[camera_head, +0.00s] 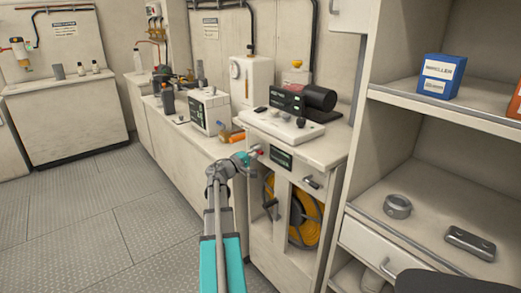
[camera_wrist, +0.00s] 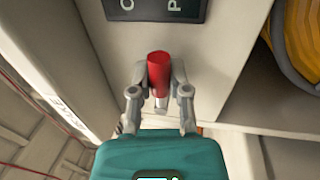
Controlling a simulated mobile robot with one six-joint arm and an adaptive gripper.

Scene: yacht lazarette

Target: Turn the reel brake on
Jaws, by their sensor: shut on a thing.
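The red handle (camera_wrist: 158,68) is a short cylinder on the cabinet front, beside a dark label plate (camera_wrist: 158,8) with partly visible white letters. My gripper (camera_wrist: 159,88) is shut on the red handle, one finger on each side. In the head view my gripper (camera_head: 255,153) reaches the upper left of the cabinet front, and only a bit of the red handle (camera_head: 261,151) shows. The label plate (camera_head: 281,158) is just right of it. The yellow hose reel (camera_head: 307,215) sits in the cabinet opening below. I cannot tell the brake's setting.
The counter above holds a dark motor-like unit (camera_head: 318,98) and a white board (camera_head: 283,124). Open shelves (camera_head: 450,98) stand close on the right. The floor (camera_head: 130,220) at left is clear.

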